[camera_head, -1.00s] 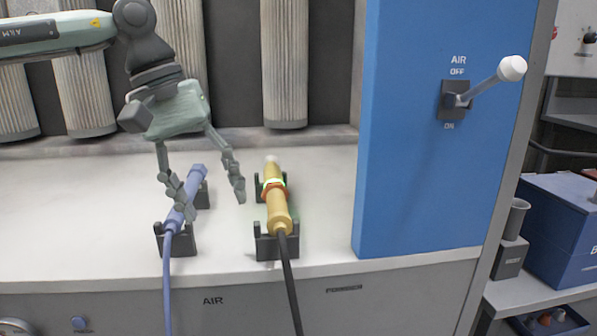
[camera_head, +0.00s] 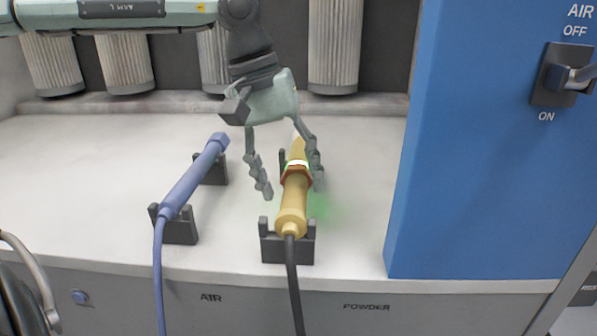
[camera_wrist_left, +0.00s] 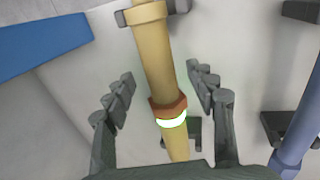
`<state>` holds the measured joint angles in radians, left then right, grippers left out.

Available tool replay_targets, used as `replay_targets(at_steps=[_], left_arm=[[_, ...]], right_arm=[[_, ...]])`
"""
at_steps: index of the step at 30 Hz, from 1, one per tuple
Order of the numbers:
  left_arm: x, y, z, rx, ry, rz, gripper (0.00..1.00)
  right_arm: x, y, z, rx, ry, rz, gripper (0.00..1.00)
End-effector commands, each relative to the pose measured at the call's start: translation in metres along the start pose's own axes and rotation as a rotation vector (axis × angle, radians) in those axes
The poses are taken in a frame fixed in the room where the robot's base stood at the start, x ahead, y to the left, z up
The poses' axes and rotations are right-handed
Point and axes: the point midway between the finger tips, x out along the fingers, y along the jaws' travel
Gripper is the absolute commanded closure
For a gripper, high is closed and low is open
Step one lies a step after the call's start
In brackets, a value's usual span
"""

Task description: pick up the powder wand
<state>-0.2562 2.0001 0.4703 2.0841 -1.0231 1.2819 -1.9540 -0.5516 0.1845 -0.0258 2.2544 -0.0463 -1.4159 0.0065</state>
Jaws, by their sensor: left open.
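The powder wand (camera_head: 294,200) is yellow, with an orange collar and a glowing green-white ring. It rests in a dark cradle (camera_head: 287,246) on the white ledge, above the POWDER label, and a dark hose runs down from its near end. My left gripper (camera_head: 292,188) is open above the wand, one finger on each side of it. In the left wrist view the wand (camera_wrist_left: 155,65) runs between the open fingers, and a gap shows on both sides. My right gripper is not in view.
A blue wand (camera_head: 190,185) with a blue hose lies in its own cradle (camera_head: 178,228) to the left, above the AIR label. A blue panel (camera_head: 470,150) with an AIR lever (camera_head: 570,76) stands at the right. Pleated filters (camera_head: 333,45) hang behind.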

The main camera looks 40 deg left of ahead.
Motion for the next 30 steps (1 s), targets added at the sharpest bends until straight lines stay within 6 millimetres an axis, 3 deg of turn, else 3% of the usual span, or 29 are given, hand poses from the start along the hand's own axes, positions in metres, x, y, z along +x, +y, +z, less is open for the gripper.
replay_targets(at_steps=[4,11,25,30], left_arm=[[0.0150,-0.0007,0.0002,-0.001,-0.001,-0.001,0.44],[0.0165,-0.0006,-0.0002,-0.001,0.000,0.000,0.44],[0.0161,-0.0006,-0.0004,-0.001,0.001,0.000,1.00],[0.0150,0.0002,-0.0009,0.000,0.003,0.002,1.00]], right_arm=[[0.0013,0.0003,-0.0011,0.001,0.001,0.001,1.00],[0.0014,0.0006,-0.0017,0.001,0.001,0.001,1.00],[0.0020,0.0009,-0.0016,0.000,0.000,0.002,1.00],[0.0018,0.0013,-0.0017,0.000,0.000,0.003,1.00]])
